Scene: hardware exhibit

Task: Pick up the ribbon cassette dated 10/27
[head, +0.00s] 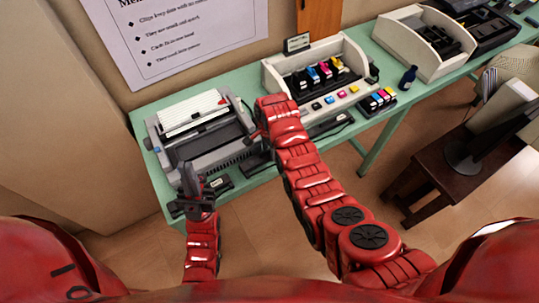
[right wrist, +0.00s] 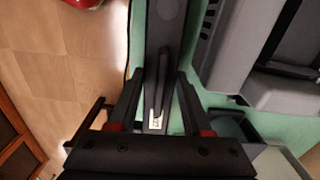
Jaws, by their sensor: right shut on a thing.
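My right gripper (right wrist: 161,76) is shut on a long black ribbon cassette (right wrist: 165,25) in the right wrist view. A small white label (right wrist: 155,124) shows on it between the fingers; its date is too small to read. In the head view my right arm hides most of this gripper, beside the printer's right side. Another black cassette (head: 330,125) with a pale label lies at the table's front edge, right of my right arm. A dark labelled piece (head: 221,185) lies by the left front edge. My left gripper (head: 190,178) is near it, its jaw opening unclear.
A grey printer (head: 205,135) stands on the green table (head: 149,112) at the left. A cream printer (head: 353,53) with colored cartridges stands in the middle, a dark bottle (head: 407,77) to its right. A stool (head: 450,180) holding a monitor stands at the right.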

